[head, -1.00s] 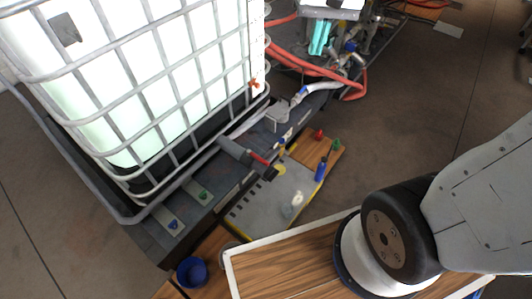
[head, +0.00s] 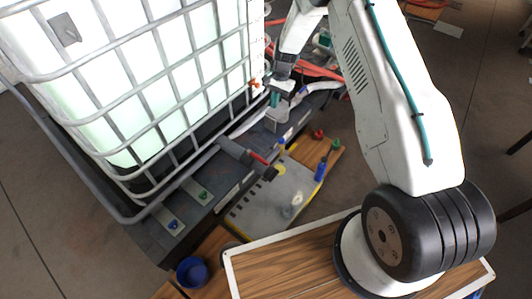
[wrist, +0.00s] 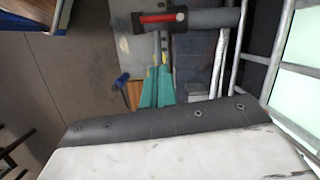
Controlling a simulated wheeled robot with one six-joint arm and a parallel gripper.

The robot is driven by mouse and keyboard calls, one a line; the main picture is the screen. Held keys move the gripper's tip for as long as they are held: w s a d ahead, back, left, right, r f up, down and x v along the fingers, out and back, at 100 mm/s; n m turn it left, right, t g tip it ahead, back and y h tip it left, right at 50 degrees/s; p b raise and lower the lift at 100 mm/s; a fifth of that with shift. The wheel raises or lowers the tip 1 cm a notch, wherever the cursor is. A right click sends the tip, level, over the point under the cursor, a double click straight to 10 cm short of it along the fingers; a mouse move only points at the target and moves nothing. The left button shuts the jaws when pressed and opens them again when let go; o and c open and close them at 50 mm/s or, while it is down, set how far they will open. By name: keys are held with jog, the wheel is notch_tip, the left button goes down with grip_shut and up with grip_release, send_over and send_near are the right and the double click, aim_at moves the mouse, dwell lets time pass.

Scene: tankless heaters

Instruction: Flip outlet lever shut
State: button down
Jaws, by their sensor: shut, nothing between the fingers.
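A red lever (head: 259,158) sits at the end of a dark grey pipe (head: 234,149) beside the caged white tank. My gripper (head: 275,99) is near the tank's front corner, beyond the lever in the head view.
The tank cage (head: 172,75) stands close on the left of my gripper. Red hoses (head: 310,70) run behind it. A blue bottle (head: 320,170) stands by a wooden board, and a blue cup (head: 192,272) stands at the front.

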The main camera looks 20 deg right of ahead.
aim_at(259, 159)
notch_tip(259, 159, down, 15)
jog(key=s+m, duration=0.1)
jog(key=shift+d+f+m+g, duration=0.2)
jog(key=shift+d+m+g, duration=0.1)
jog(key=shift+m, duration=0.1)
jog(key=shift+s+f, duration=0.1)
jog(key=x, duration=1)
jog(key=shift+a+f, duration=0.1)
jog(key=shift+a, duration=0.15)
jog(key=shift+s+a, duration=0.35)
jog(key=shift+a, duration=0.2)
jog(key=shift+s+a, duration=0.35)
jog(key=shift+a, duration=0.2)
jog(key=shift+s+a+f, duration=0.15)
jog(key=shift+s+a, duration=0.2)
jog(key=shift+a, duration=0.1)
jog(key=shift+s, duration=0.1)
